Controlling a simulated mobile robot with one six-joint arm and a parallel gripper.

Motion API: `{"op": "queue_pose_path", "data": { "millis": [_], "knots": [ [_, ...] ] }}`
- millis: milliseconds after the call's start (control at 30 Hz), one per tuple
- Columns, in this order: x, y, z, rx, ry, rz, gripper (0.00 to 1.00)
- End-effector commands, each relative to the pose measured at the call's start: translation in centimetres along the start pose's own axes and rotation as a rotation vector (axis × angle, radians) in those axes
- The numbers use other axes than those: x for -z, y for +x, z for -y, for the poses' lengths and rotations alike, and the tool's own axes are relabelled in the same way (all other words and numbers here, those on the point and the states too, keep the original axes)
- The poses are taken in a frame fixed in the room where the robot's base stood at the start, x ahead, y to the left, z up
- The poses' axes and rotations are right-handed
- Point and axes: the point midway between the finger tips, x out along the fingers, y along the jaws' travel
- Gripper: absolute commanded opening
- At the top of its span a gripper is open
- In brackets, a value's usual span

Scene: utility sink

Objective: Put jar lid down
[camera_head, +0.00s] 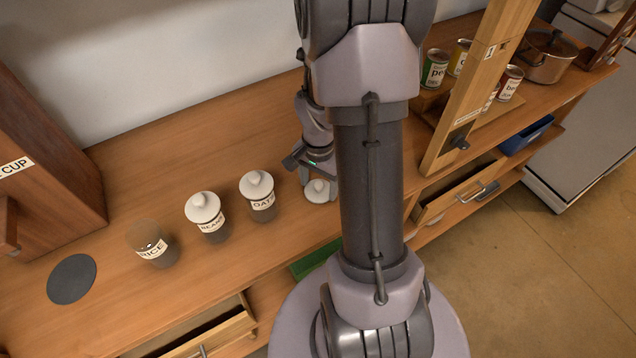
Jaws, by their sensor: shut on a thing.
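The white jar lid (316,195) with its round knob is low over or on the wooden counter, to the right of the OATS jar. I cannot tell whether its underside touches the wood. My gripper (312,175) is just above the lid and shut on it; my own arm hides part of the gripper and the lid's right side. The RICE jar (157,250) stands open without a lid at the left. The BEANS jar (211,225) and the OATS jar (262,205) stand upright with white lids on.
A dark round mat (71,279) lies on the counter (160,150) at the left, near a wooden cabinet (45,150). A wooden post (470,100), several cans (436,68) and a pot (547,58) are at the right. Open drawers (205,335) jut from the front. The counter behind the jars is clear.

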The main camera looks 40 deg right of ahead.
Motion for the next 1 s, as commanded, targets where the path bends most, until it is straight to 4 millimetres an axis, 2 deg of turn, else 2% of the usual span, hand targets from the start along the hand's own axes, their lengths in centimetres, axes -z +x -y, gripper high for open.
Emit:
{"op": "queue_pose_path", "data": {
  "millis": [167, 200, 300, 567, 667, 1000],
  "knots": [
    [0.0, 0.4, 0.0, 0.000, 0.000, 0.000, 0.27],
    [0.0, 0.3, 0.0, 0.000, 0.000, 0.000, 0.70],
    [0.0, 0.2, 0.0, 0.000, 0.000, 0.000, 0.87],
    [0.0, 0.2, 0.0, 0.000, 0.000, 0.000, 0.87],
    [0.0, -0.7, 0.0, 0.001, 0.000, -0.001, 0.87],
    [0.0, -9.8, 0.0, 0.003, -0.001, -0.003, 0.87]
  ]
}}
